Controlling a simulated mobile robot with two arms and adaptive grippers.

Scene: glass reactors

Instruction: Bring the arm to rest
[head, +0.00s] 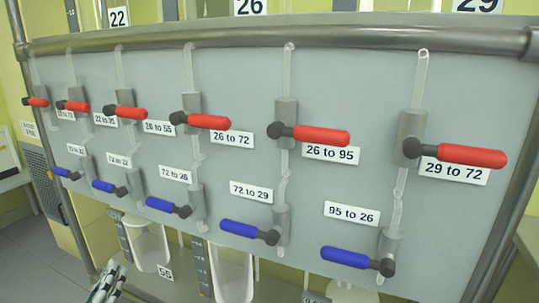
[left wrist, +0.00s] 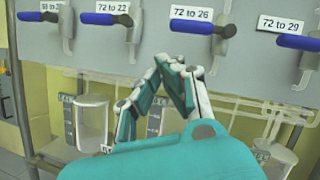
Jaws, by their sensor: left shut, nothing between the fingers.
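My left gripper (head: 108,282) shows at the bottom left of the head view, below the valve panel (head: 240,165). In the left wrist view its teal and white fingers (left wrist: 183,68) meet at the tips, shut and empty. The fingertips appear below the blue handle labelled "72 to 26" (left wrist: 188,22); I cannot tell how far they are from the panel. My right gripper is not in view.
The panel carries a row of red handles (head: 318,135) above a row of blue handles (head: 238,228), all roughly horizontal. Glass vessels (head: 150,245) hang below it. A metal rail (head: 270,35) runs along the top. Floor (head: 30,245) is visible at the left.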

